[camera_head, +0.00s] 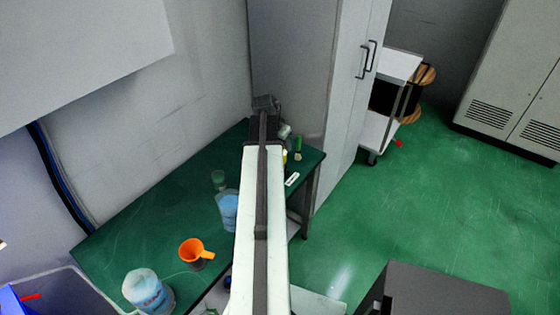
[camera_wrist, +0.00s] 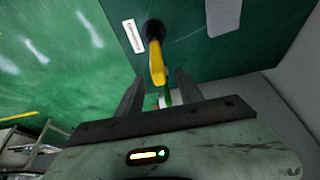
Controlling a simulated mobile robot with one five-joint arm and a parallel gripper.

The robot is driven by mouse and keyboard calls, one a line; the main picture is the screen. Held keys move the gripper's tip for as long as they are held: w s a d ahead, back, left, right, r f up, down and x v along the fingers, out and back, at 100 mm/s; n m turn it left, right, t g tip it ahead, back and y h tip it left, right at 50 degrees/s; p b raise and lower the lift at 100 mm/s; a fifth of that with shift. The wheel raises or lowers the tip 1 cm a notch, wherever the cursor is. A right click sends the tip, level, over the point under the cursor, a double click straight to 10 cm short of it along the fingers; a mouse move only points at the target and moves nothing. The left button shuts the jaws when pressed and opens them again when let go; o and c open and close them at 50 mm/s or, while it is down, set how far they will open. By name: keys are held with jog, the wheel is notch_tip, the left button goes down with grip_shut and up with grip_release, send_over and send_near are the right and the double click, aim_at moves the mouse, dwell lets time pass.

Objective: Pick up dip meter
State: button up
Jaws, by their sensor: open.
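I cannot tell for certain which item is the dip meter. In the wrist view, a yellow item with a black rounded end (camera_wrist: 157,62) lies ahead of my gripper (camera_wrist: 158,82), in line with the gap between the fingers. It may be the dip meter.
The green table (camera_head: 140,225) holds an orange jug (camera_head: 192,249), a blue-filled container (camera_head: 229,212) and a large clear container (camera_head: 146,291). A white strip (camera_head: 292,179) lies near its right edge. A grey cabinet (camera_head: 300,70) stands behind. Green floor is free to the right.

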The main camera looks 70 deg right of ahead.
aim_at(285, 152)
jog(key=b+x, duration=0.5)
jog(key=x, duration=0.1)
jog(key=shift+f, duration=0.35)
jog(key=shift+a+r, duration=0.1)
jog(key=shift+r, duration=0.1)
grip_shut()
